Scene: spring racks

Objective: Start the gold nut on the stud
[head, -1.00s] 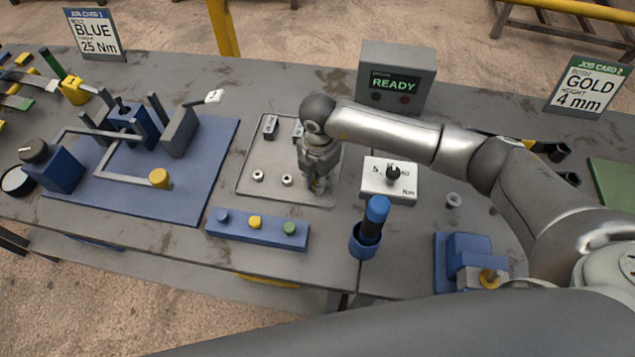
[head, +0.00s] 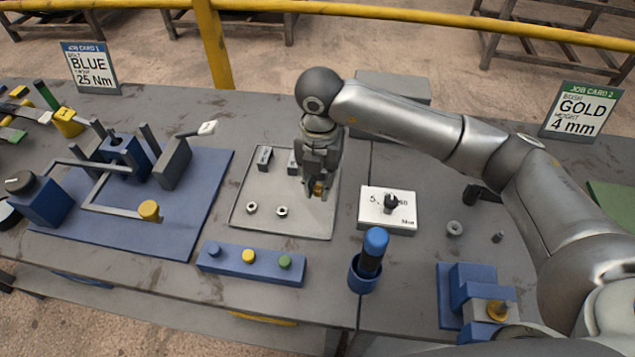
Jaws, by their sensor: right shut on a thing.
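My right gripper (head: 317,192) is shut on a small gold nut (head: 319,188), which shows between its fingertips. It hangs over the right part of the grey tray (head: 285,233), pointing down, and seems a little above the tray floor. The fingers hide part of the nut. I cannot tell for certain which part is the stud; a small dark upright peg (head: 497,237) stands on the right of the table. A blue fixture (head: 452,292) with a gold round part (head: 497,310) on it stands at the lower right. My left gripper is not in view.
Two light nuts (head: 252,208) lie in the tray. A blue strip (head: 225,262) with coloured knobs stands in front. A blue-capped tool (head: 374,245) stands in a holder. A white dial box (head: 375,222) and a grey washer (head: 454,228) are to the right. My right arm spans the back right.

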